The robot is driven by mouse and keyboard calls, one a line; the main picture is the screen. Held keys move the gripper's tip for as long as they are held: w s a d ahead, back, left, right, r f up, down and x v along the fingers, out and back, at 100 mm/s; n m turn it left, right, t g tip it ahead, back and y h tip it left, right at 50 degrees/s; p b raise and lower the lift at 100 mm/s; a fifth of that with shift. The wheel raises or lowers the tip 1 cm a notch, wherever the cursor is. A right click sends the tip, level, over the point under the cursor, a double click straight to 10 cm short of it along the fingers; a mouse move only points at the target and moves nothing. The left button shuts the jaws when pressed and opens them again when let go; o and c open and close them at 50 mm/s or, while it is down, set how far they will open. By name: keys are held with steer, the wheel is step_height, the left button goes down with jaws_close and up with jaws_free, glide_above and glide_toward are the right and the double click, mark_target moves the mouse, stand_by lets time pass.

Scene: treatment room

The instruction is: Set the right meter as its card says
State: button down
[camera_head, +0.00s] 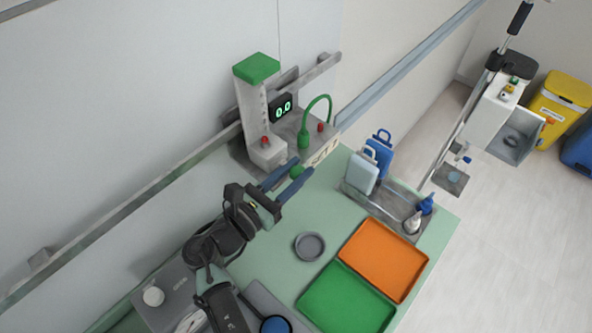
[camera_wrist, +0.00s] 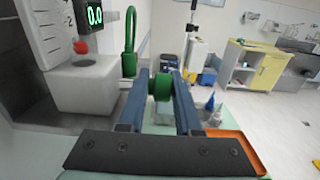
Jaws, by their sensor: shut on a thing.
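A meter with a green-capped clear column (camera_head: 250,100) stands at the back edge of the green counter, against the wall. Its small display (camera_head: 283,108) reads 0.0, also in the wrist view (camera_wrist: 94,14). A red ball (camera_wrist: 81,47) sits low at the column. A green knob (camera_wrist: 161,87) on the meter's front lies between my gripper's fingers. My gripper (camera_head: 290,175) is shut on this knob, with its blue fingers on either side. A pale card (camera_head: 325,153) with dark characters is at the meter's front right; I cannot read it surely.
A green curved tube (camera_head: 309,122) rises right of the display. A metal tray (camera_head: 390,205) with bottles is to the right. A grey bowl (camera_head: 310,246), an orange tray (camera_head: 384,260) and a green tray (camera_head: 346,300) lie in front.

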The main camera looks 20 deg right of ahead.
steer(key=f+h+b, duration=0.1)
steer(key=b, duration=0.2)
steer(key=shift+s+d+t, duration=0.1)
steer(key=shift+d+t, duration=0.05)
steer(key=shift+t, duration=0.15)
steer(key=shift+t+h+b, duration=0.3)
steer(key=shift+h+b, duration=0.3)
steer(key=shift+b, duration=0.6)
steer(key=shift+s+r+b, duration=0.1)
steer(key=shift+r+b, duration=0.1)
steer(key=shift+b, duration=0.1)
steer(key=c, duration=0.7)
jaws_free()
steer(key=shift+s+r, duration=0.1)
steer(key=shift+r, duration=0.05)
steer(key=shift+r, duration=0.1)
